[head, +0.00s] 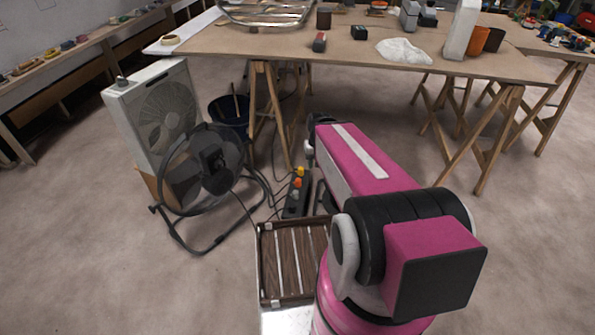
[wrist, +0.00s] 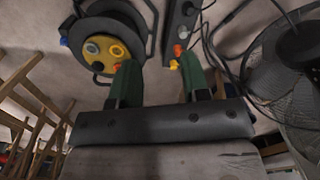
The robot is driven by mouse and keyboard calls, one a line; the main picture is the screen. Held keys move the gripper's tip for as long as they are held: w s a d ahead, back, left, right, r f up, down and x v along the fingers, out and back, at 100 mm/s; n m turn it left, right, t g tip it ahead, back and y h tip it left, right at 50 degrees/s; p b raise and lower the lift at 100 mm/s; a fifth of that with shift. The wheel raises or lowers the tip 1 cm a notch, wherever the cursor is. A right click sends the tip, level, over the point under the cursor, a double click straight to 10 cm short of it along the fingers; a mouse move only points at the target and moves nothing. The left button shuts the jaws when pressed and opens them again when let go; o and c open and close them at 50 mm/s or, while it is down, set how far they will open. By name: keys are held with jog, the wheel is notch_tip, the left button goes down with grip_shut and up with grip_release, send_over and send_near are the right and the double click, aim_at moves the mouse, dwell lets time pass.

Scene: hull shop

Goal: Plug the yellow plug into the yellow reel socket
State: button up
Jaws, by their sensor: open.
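The yellow plug (head: 300,171) stands at the far end of a dark power strip (head: 289,208), beyond an orange plug (head: 297,183). In the wrist view the yellow plug (wrist: 174,64) shows just left of the right fingertip, with the orange plug (wrist: 178,50) above it. My gripper (wrist: 159,62) is open, its two green fingers apart with nothing held. The cable reel (wrist: 105,45) lies at the upper left, with a yellow face and several coloured sockets. One yellow socket (wrist: 117,50) shows; the left finger is near the reel's lower edge.
A round black fan (head: 205,170) and a white box fan (head: 160,110) stand left of the strip. Loose cables lie between. A trestle table (head: 350,58) stands behind, and a slatted tray (head: 262,262) is in front. Floor is clear at the right.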

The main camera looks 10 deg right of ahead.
jog(key=shift+o, duration=0.3)
jog(key=o, duration=0.4)
jog(key=shift+w, duration=0.15)
jog(key=shift+o, duration=0.2)
jog(key=m+y, duration=0.1)
jog(key=m, duration=1.1)
send_near(301, 169)
jog(key=shift+w+d+f+g, duration=0.1)
jog(key=shift+f+g, duration=0.15)
jog(key=shift+g, duration=0.15)
jog(key=shift+w+f+m+y, duration=0.1)
jog(key=shift+f+m+y, duration=0.2)
jog(key=shift+a+f, duration=0.15)
jog(key=shift+f, duration=1.2)
jog(key=shift+a+f, duration=0.2)
jog(key=shift+f, duration=1.15)
